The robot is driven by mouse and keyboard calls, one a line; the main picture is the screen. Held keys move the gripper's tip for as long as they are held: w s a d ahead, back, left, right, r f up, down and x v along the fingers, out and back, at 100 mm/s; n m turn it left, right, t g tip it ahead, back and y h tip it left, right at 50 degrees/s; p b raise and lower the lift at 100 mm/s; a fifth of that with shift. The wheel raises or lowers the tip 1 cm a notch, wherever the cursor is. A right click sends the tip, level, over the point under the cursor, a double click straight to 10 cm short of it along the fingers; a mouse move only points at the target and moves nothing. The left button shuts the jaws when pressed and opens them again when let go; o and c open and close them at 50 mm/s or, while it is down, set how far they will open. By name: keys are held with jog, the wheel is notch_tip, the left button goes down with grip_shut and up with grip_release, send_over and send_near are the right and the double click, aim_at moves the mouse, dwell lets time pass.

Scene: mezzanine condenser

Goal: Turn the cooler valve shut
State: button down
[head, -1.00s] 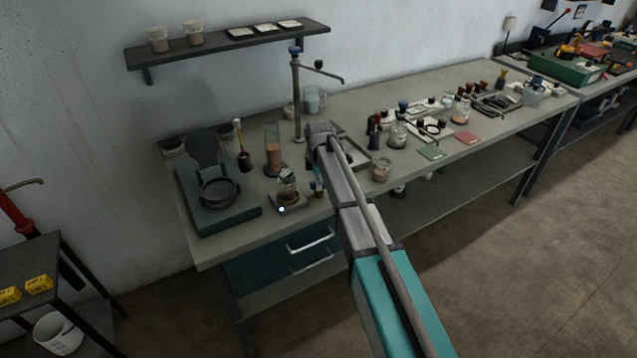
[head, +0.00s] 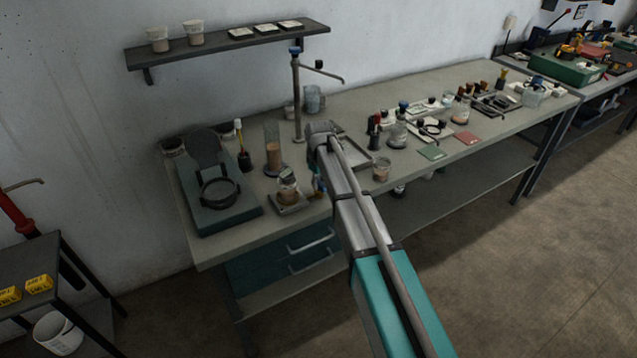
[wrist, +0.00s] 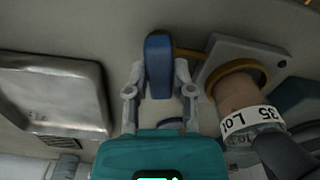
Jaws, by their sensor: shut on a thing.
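The cooler valve shows in the wrist view as an upright blue handle (wrist: 158,62), with a thin brass-coloured rod running right from it towards a ring. My gripper (wrist: 159,75) has a grey finger on each side of the handle and is shut on it. The valve's lower part is hidden behind my gripper. In the head view a small blue patch (head: 317,184) shows beside my arm, just right of a small jar; my fingers cannot be made out clearly there.
A labelled jar (wrist: 245,115) with brown contents stands close right of my gripper, by the brass ring (wrist: 235,75) on a grey plate. A metal tray (wrist: 55,95) lies to the left. The bench also holds a cylinder (head: 273,158) and a tall stand (head: 297,105).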

jog(key=shift+s+m, duration=0.2)
jog(key=shift+m, duration=1.1)
jog(key=shift+c, duration=2.4)
grip_release()
jog(key=shift+w, duration=0.1)
jog(key=shift+n, duration=0.4)
